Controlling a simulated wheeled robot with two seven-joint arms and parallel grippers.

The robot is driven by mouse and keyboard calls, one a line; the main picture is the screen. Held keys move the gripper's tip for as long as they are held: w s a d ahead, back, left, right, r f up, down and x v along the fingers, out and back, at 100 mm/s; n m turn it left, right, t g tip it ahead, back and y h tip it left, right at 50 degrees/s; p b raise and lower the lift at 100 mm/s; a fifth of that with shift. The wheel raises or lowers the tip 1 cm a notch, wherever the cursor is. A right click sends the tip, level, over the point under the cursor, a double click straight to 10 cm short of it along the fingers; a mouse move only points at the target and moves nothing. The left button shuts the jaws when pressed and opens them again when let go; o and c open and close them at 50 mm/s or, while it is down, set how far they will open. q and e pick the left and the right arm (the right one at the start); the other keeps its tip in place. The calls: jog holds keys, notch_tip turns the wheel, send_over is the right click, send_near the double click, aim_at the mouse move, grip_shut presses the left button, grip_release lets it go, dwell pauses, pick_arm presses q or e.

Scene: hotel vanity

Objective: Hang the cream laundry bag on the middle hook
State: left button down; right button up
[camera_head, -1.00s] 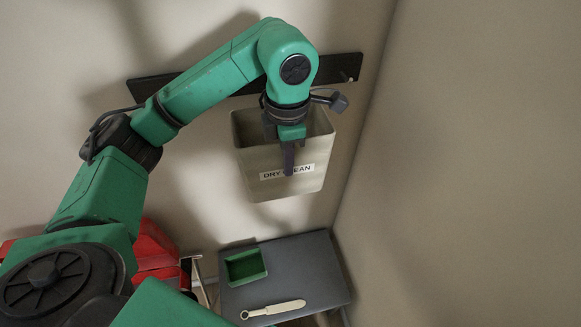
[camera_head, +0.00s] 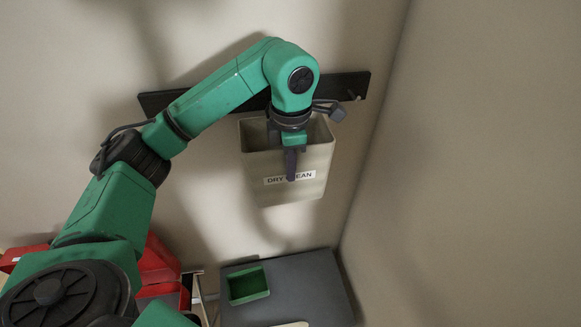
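The cream laundry bag (camera_head: 305,188), an open-topped box shape with a "DRY CLEAN" label on its front, is upright in front of the wall, below the dark hook rail (camera_head: 345,88). My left gripper (camera_head: 291,163) points down at its front wall, with one finger in front, over the label. It looks shut on that wall; the other finger is hidden. A small peg shows near the rail's right end. The middle hook is hidden behind my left arm, and I cannot tell whether the bag touches any hook. My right gripper is out of view.
A grey table (camera_head: 315,285) stands below, with a green tray (camera_head: 248,285) on it and a pale object cut off at the frame's bottom edge. Red items (camera_head: 155,265) are at lower left. A bare side wall (camera_head: 470,160) bounds the right.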

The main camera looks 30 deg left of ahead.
pick_arm(q)
jog(key=c, duration=1)
grip_release()
jog(key=shift+o, duration=0.2)
notch_tip(320, 180, up, 15)
jog(key=shift+s+d+f, duration=0.15)
jog(key=shift+s+f, duration=0.05)
